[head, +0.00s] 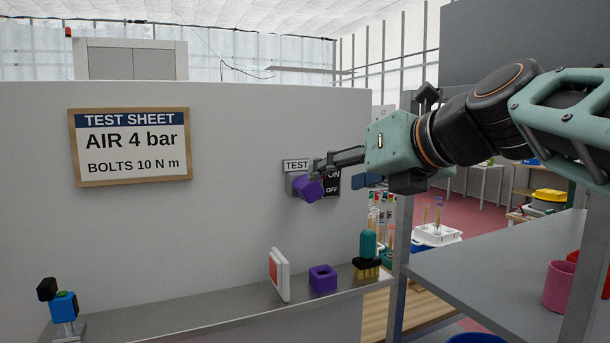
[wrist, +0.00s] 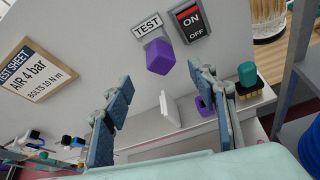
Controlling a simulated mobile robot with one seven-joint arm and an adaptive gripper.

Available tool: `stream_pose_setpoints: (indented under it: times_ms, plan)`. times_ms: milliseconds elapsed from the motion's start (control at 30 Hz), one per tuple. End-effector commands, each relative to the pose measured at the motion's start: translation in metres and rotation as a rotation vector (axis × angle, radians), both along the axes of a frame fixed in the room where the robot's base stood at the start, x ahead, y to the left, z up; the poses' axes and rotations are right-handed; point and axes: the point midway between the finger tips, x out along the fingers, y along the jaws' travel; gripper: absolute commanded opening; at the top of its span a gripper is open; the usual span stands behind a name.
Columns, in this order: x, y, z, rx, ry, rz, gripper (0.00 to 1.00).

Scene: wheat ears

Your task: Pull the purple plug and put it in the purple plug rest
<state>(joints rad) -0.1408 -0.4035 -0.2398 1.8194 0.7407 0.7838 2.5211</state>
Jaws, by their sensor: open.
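The purple plug (head: 307,189) sits in a grey socket on the white wall under the TEST label. It also shows in the wrist view (wrist: 160,56), sticking out from the wall and tilted. My gripper (head: 325,165) is open and empty at the wall, its fingers close to the plug. In the wrist view the plug appears ahead of the gap between my fingertips (wrist: 160,80); I cannot tell whether they touch it. A purple square block with a hole on top, the apparent plug rest (head: 322,279), stands on the grey ledge; a finger partly hides it in the wrist view.
An ON/OFF switch (head: 332,183) is right beside the plug. On the ledge (head: 215,319), a white-and-red panel (head: 279,275) stands left of the rest and a green-handled brush (head: 368,250) right of it. A grey shelf (head: 490,270) is at the right.

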Motion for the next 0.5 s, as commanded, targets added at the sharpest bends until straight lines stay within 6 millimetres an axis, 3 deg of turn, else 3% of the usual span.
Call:
stream_pose_setpoints:
  times_ms: [500]
  plan:
    - [0.067, 0.038, -0.032, -0.005, 0.003, 0.003, 0.53]
